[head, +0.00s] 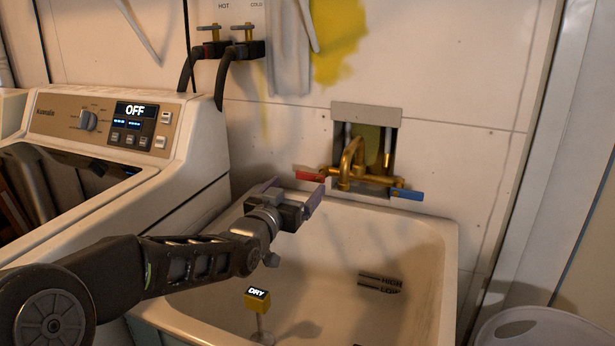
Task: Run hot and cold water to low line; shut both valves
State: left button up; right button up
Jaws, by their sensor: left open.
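The utility sink (432,262) is a cream basin with no water visible in it. HIGH and LOW marks (380,283) are on its inner wall. A yellow block reading DRY (257,298) stands in the basin. The brass faucet (350,163) is on the wall above, with a red hot valve handle (309,176) on the left and a blue cold valve handle (406,194) on the right. My left gripper (292,192) is open and empty, over the sink's back left, just below and left of the red handle. My right gripper is not in view.
A washing machine (150,190) with an OFF display stands left of the sink. Hot and cold hose taps (228,48) are on the wall above it. A pale plastic tub (545,328) is at the lower right. Space before the blue handle is clear.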

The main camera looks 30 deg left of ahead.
aim_at(309, 174)
pick_arm(q)
jog(key=w, duration=0.7)
jog(key=shift+w+a, duration=0.2)
jog(key=shift+a, duration=0.2)
jog(key=shift+c, duration=0.3)
jog(key=c, duration=1.3)
